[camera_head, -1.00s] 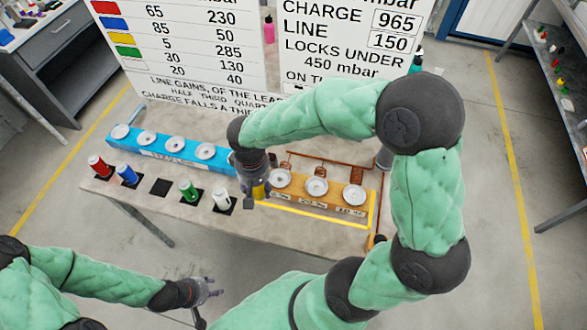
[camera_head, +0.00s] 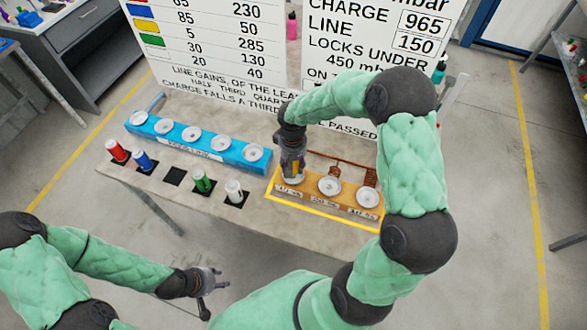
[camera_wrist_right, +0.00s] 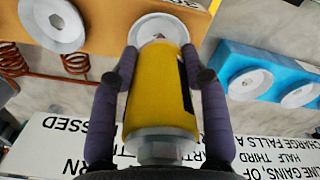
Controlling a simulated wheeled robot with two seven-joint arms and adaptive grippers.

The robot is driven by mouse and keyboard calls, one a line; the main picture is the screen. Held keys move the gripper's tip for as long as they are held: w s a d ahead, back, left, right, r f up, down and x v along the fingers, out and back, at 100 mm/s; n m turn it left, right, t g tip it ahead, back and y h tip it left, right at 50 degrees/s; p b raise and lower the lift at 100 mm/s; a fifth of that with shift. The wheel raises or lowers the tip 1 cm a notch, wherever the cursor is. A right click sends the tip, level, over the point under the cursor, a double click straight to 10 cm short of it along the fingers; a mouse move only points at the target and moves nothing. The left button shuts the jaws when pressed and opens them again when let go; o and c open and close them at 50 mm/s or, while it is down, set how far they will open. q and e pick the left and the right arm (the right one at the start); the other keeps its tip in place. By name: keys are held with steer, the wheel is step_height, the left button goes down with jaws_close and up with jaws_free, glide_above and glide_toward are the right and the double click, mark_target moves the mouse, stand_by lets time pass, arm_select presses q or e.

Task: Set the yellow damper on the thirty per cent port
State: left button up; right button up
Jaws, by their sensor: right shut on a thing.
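The yellow damper (camera_wrist_right: 158,95) is a yellow cylinder with a dark patch on its side and a metal end, gripped between both fingers of my right gripper (camera_wrist_right: 163,65). In the head view my right gripper (camera_head: 293,170) points down at the left end of the orange block (camera_head: 346,192), over its leftmost port, and mostly hides the damper. In the right wrist view a white port disc (camera_wrist_right: 160,24) lies just beyond the damper's far end; I cannot tell whether they touch. The block's labels are too small to read surely. My left gripper (camera_head: 217,279) is open and empty, in front of the table.
A blue rail (camera_head: 237,149) with several white discs stands to the left. Red (camera_head: 117,151), blue (camera_head: 143,160), green (camera_head: 202,181) and white (camera_head: 234,190) dampers stand on dark pads; one pad (camera_head: 174,176) is empty. Copper coils (camera_head: 335,170) and printed boards are behind the orange block.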

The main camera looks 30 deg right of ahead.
mark_target(294, 177)
steer(key=f, duration=0.3)
steer(key=shift+w+d+f, duration=0.25)
steer(key=shift+f, duration=0.15)
steer(key=shift+f+b, duration=0.35)
steer(key=shift+b, duration=0.2)
steer(key=shift+s+a+f, duration=0.15)
steer(key=shift+s+f, duration=0.05)
steer(key=shift+s, duration=0.05)
steer(key=o, duration=1.1)
steer(key=shift+o, duration=1.4)
steer(key=shift+f, duration=0.1)
steer(key=shift+w+f, duration=0.1)
